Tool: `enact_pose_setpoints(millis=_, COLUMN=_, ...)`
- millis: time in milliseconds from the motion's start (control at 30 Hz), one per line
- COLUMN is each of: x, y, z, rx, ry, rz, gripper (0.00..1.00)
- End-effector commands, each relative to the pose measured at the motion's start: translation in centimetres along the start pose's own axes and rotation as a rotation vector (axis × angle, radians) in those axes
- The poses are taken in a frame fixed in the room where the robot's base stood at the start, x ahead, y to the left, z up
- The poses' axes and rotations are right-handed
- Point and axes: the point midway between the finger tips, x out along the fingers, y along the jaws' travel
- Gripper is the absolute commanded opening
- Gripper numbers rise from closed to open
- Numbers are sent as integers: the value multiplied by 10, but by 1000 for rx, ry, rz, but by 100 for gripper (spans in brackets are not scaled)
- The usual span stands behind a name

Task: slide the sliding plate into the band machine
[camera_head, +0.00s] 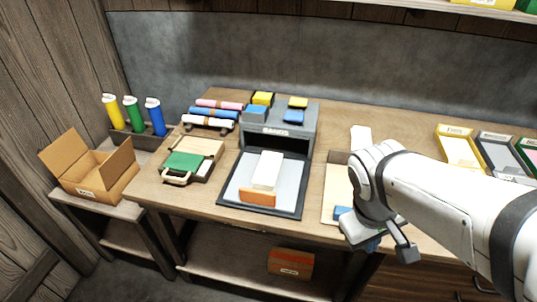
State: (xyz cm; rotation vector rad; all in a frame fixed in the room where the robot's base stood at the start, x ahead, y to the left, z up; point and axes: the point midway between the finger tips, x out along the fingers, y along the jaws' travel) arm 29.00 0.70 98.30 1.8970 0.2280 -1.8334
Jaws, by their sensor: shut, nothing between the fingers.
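The band machine (297,117) is a grey box with a labelled front and a dark opening, standing near the back middle of the table. The sliding plate (237,183) is a flat light-grey plate with a dark frame. It lies pulled out in front of the machine's opening, its far end at the opening. A white block with an orange front end (262,180) lies on it. My gripper (402,249) is at the table's front edge, to the right of the plate and apart from it. It is shut and empty; the arm partly hides its fingers.
A wooden board (336,190) lies under my arm. A green and wooden case (184,163) and rolled bands (214,113) are left of the plate. Small trays (460,148) stand at the right. An open cardboard box (100,175) sits on a lower left stand.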

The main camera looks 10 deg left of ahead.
Motion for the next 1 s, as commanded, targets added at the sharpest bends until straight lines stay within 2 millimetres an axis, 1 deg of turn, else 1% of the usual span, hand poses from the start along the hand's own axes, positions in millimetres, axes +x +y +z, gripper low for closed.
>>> enact_pose_setpoints(millis=33, x=26, y=-12, z=-2, rx=-147, ry=-46, rz=54, gripper=0)
enact_pose_setpoints(millis=100, x=41, y=-18, z=-6, rx=-342, ry=-108, rz=144, gripper=0)
enact_pose_setpoints(millis=167, x=52, y=-22, z=-11, rx=-506, ry=-156, rz=229, gripper=0)
enact_pose_setpoints(millis=200, x=59, y=-26, z=-16, rx=-613, ry=-186, rz=289, gripper=0)
enact_pose_setpoints(millis=267, x=67, y=-32, z=-25, rx=-768, ry=-227, rz=386, gripper=0)
enact_pose_setpoints(millis=300, x=71, y=-36, z=-33, rx=-870, ry=-251, rz=455, gripper=0)
enact_pose_setpoints(millis=367, x=76, y=-46, z=-46, rx=-1017, ry=-284, rz=565, gripper=0)
enact_pose_setpoints(millis=400, x=78, y=-54, z=-55, rx=-1113, ry=-303, rz=643, gripper=0)
enact_pose_setpoints(millis=467, x=80, y=-68, z=-70, rx=-1248, ry=-327, rz=766, gripper=0)
enact_pose_setpoints(millis=567, x=80, y=-102, z=-95, rx=-1454, ry=-353, rz=990, gripper=0)
enact_pose_setpoints(millis=600, x=79, y=-118, z=-103, rx=-1528, ry=-358, rz=1084, gripper=0)
enact_pose_setpoints(millis=667, x=76, y=-143, z=-114, rx=-1622, ry=-359, rz=1224, gripper=0)
enact_pose_setpoints(millis=700, x=74, y=-161, z=-120, rx=-1676, ry=-356, rz=1313, gripper=0)
enact_pose_setpoints(millis=800, x=68, y=-201, z=-128, rx=-1772, ry=-341, rz=1511, gripper=0)
enact_pose_setpoints(millis=900, x=62, y=-233, z=-130, rx=-1827, ry=-321, rz=1659, gripper=0)
enact_pose_setpoints(millis=1000, x=58, y=-251, z=-130, rx=-1852, ry=-308, rz=1747, gripper=0)
